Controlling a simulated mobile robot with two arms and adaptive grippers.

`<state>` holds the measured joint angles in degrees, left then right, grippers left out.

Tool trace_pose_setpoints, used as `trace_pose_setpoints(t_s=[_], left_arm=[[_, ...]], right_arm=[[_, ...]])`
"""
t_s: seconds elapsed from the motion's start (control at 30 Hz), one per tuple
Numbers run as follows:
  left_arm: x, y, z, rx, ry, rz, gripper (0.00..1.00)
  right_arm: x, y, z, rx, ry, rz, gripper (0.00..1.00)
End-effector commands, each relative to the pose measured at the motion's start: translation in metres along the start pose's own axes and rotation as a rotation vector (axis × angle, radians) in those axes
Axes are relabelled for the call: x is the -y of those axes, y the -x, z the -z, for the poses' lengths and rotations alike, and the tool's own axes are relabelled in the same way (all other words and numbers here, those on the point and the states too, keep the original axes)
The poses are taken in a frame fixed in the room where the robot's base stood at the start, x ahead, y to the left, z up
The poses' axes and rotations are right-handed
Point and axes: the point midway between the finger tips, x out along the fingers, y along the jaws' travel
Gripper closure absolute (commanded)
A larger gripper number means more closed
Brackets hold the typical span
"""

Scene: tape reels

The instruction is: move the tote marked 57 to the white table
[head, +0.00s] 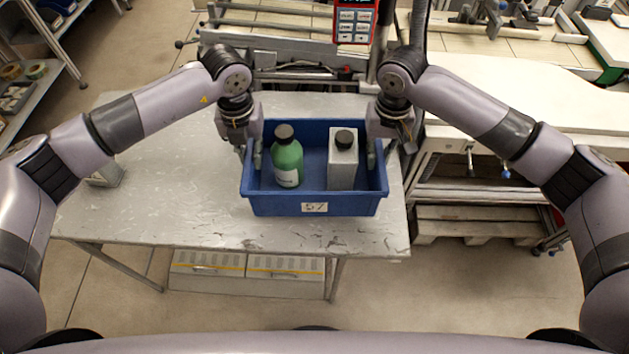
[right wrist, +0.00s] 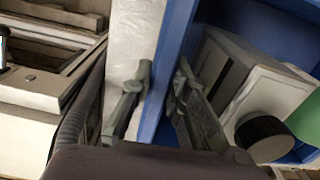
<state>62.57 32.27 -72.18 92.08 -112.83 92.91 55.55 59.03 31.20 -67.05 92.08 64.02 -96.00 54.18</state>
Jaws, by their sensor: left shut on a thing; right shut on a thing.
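The blue tote (head: 262,206) carries a label reading 57 on its front wall. It is over the worn grey table (head: 150,205); I cannot tell whether it rests on it or is just above. Inside stand a green bottle (head: 287,163) with a dark cap and a pale grey container (head: 342,165) with a black cap. My left gripper (head: 251,152) is shut on the tote's left wall. My right gripper (head: 378,150) is shut on its right wall. In the right wrist view its fingers (right wrist: 157,95) sit either side of the blue wall (right wrist: 176,45).
A cream-white table (head: 530,100) stands to the right, with a wooden pallet (head: 470,223) below it. A machine with a red keypad (head: 354,22) is behind the tote. Shelving (head: 40,85) is at far left. The grey table's left part is mostly clear.

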Motion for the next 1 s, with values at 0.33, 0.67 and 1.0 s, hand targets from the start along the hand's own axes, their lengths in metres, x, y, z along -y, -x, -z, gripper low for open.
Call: trace_pose_setpoints(t_s=[0.33,0.67,1.0], left_arm=[[-0.002,-0.002,-0.001,0.001,0.003,-0.005,1.0],[-0.003,-0.032,-0.001,0.001,0.003,-0.005,1.0],[-0.002,-0.005,0.01,0.004,0.002,-0.005,1.0]], right_arm=[[-0.002,-0.002,0.001,-0.002,-0.004,-0.005,1.0],[-0.003,-0.032,0.001,-0.002,-0.004,-0.005,1.0],[-0.003,-0.004,-0.01,-0.005,-0.003,-0.005,1.0]])
